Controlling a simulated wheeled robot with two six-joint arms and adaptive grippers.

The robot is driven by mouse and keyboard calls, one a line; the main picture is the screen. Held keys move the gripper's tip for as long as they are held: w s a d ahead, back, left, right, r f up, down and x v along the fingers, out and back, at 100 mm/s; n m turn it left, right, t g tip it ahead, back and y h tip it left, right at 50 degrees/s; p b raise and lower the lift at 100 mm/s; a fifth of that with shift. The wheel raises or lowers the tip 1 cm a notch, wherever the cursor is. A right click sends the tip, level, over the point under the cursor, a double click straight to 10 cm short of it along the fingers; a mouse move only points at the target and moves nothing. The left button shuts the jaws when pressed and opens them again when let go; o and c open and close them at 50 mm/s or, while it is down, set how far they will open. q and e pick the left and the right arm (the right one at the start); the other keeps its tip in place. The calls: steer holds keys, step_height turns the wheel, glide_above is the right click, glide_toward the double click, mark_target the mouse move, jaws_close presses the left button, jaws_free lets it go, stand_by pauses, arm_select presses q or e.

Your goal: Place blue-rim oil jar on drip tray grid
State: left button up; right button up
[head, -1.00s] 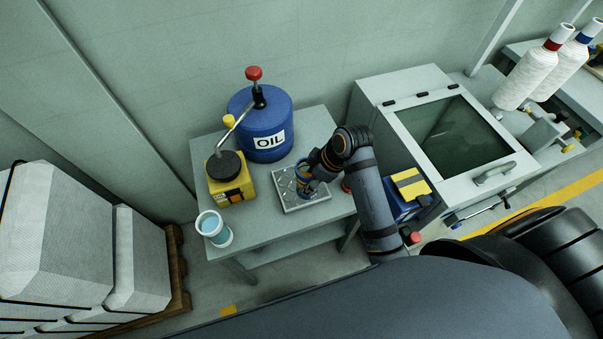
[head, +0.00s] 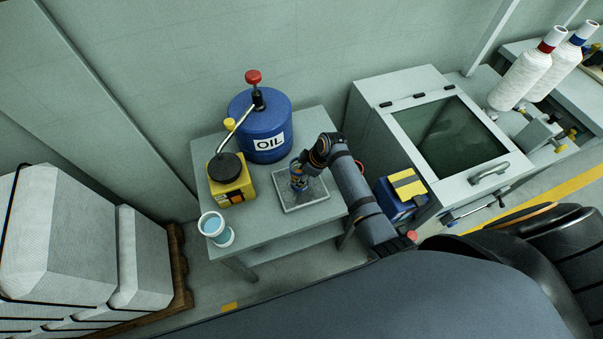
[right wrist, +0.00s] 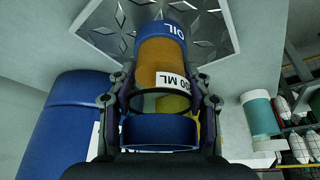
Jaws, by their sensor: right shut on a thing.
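The blue-rim oil jar (right wrist: 162,75) has an amber body, a white label and blue bands at both ends. My right gripper (right wrist: 160,105) is shut around it; the jar also shows in the head view (head: 299,182), partly hidden by the gripper (head: 301,172). The jar looks roughly upright over the drip tray grid (head: 318,195), a grey tray with a diamond-patterned plate that also shows in the right wrist view (right wrist: 112,25). I cannot tell whether the jar's base touches the plate. My left gripper is not in view.
A blue OIL drum (head: 262,110) with a red-knobbed pump and a yellow can (head: 232,185) stand behind and left of the tray. A white-rimmed jar with teal contents (head: 214,230) is at the table's front left. A grey cabinet (head: 440,150) stands to the right.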

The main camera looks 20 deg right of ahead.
steer(key=o, duration=1.3)
steer(key=shift+f, duration=0.1)
steer(key=v, duration=1.2)
steer(key=shift+b, duration=0.45)
